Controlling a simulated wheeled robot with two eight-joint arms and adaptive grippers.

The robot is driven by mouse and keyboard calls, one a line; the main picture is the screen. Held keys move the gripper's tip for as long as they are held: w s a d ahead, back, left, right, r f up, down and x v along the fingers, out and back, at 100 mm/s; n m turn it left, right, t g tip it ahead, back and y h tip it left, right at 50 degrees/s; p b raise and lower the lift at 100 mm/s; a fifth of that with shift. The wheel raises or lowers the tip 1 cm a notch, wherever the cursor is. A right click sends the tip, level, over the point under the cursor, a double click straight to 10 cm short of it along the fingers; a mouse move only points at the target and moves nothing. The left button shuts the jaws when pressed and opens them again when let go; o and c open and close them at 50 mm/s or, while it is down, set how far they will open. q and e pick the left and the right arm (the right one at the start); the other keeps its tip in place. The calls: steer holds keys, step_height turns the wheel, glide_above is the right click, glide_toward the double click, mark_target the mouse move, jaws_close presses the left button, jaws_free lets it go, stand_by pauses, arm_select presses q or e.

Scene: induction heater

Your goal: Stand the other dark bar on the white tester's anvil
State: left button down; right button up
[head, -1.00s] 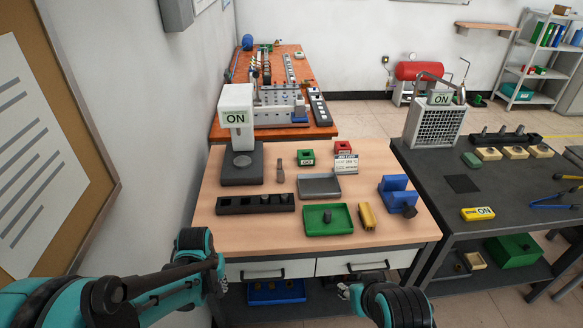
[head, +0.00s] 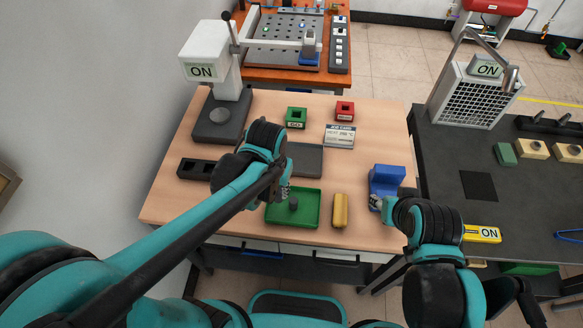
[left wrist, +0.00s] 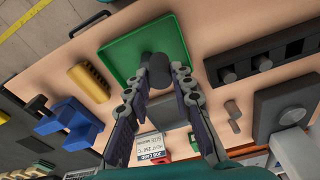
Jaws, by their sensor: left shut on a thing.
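The white tester (head: 207,50) stands at the back left of the wooden table, with its round grey anvil (head: 219,116) on a dark base. No bar stands on the anvil. My left gripper (left wrist: 158,77) is shut on a dark bar (left wrist: 157,64) at the green tray (left wrist: 113,53). In the head view the dark bar (head: 294,203) shows over the tray floor; whether it touches the floor is unclear. In the left wrist view a brownish bar (left wrist: 233,110) lies beside the tester base. My right gripper (head: 376,203) is beside the blue block, its fingers too small to read.
A black rack (head: 193,167) with bars in it is partly behind my left arm. A grey tray (head: 306,160), a yellow block (head: 340,210), the blue block (head: 388,180), a green box (head: 296,117), a red box (head: 344,110) and a white card (head: 339,136) stand around.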

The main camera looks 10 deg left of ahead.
arm_select(q)
steer(key=shift+w+a+f+b, duration=0.9)
steer(key=shift+w+a+f, duration=0.2)
steer(key=shift+a+f, duration=0.6)
steer(key=shift+w+a+f+b, duration=0.85)
steer(key=shift+w+a+f, duration=0.4)
steer(key=shift+f, duration=0.7)
steer(key=shift+w+a+f+b, duration=0.95)
steer(key=shift+a+f, duration=0.75)
steer(key=shift+f, duration=0.1)
steer(key=shift+s, duration=0.1)
steer(key=shift+f, duration=0.1)
steer(key=c, duration=1.3)
jaws_free()
